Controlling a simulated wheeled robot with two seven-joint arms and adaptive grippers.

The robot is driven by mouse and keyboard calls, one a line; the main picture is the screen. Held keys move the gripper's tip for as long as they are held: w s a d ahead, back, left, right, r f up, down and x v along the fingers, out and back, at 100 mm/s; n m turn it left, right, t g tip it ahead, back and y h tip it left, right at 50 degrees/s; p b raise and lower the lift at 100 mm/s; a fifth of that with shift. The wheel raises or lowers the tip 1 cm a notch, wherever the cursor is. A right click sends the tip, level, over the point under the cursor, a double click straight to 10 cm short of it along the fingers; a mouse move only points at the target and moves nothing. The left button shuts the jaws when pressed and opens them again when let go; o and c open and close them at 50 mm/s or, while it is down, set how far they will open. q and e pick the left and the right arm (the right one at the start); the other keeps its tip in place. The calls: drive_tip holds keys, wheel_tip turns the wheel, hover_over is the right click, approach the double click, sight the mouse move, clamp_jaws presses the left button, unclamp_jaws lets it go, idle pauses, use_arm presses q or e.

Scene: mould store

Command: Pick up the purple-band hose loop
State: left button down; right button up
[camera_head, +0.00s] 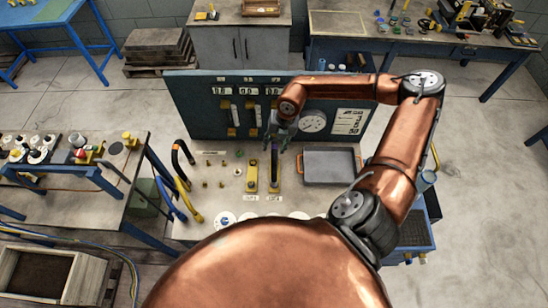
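A dark hose loop (274,170) stands upright at a yellow block on the bench, right of a similar yellow block. It has a purplish tint near its top, and I take it for the purple-band loop; the band itself is too small to be sure. My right gripper (279,141) reaches down from above, just over the top of this loop. Its fingers look spread, with the loop's top below or between them; contact cannot be told. My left gripper is out of view.
Black, blue and yellow hoses (181,160) hang at the bench's left edge. A grey tray (330,181) lies right of the loop. A dark gauge panel (198,108) rises behind. Small brass fittings (222,162) sit left of the yellow blocks.

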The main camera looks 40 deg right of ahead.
drive_tip(key=shift+f, duration=0.2)
clamp_jaws()
idle(0.3)
